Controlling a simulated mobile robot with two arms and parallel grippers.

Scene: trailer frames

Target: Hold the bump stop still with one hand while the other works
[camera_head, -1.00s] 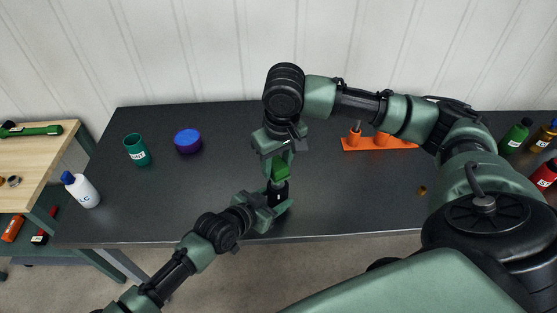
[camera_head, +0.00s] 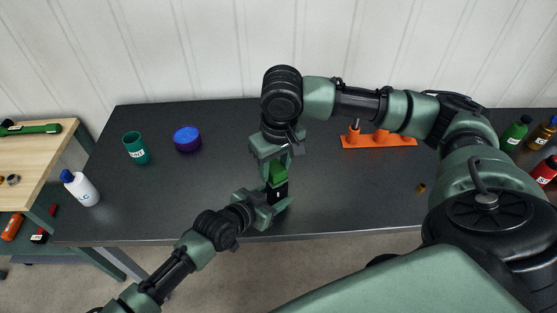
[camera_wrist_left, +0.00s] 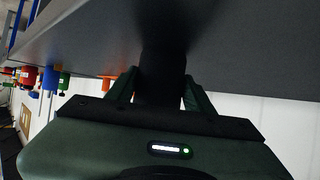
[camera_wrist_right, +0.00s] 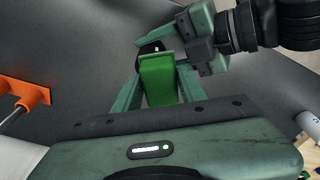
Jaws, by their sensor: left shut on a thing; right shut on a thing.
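My left gripper (camera_head: 272,205) is shut on an upright black piece, probably the bump stop (camera_head: 279,191), low over the table's front part. In the left wrist view the black piece (camera_wrist_left: 163,72) stands dark between the fingers. My right gripper (camera_head: 277,160) is directly above, pointing down, shut on a green block-like piece (camera_head: 278,174). In the right wrist view the green piece (camera_wrist_right: 158,80) is between the fingers, with part of the black piece (camera_wrist_right: 150,48) beyond its end. The two pieces look in line; I cannot tell whether they touch. The black piece's lower end is hidden.
The dark table (camera_head: 340,205) is clear around the grippers. A green cup (camera_head: 136,149), blue-purple round container (camera_head: 187,139) and white bottle (camera_head: 82,188) stand left. An orange holder (camera_head: 405,142) is behind right; a small brass piece (camera_head: 421,188) lies right.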

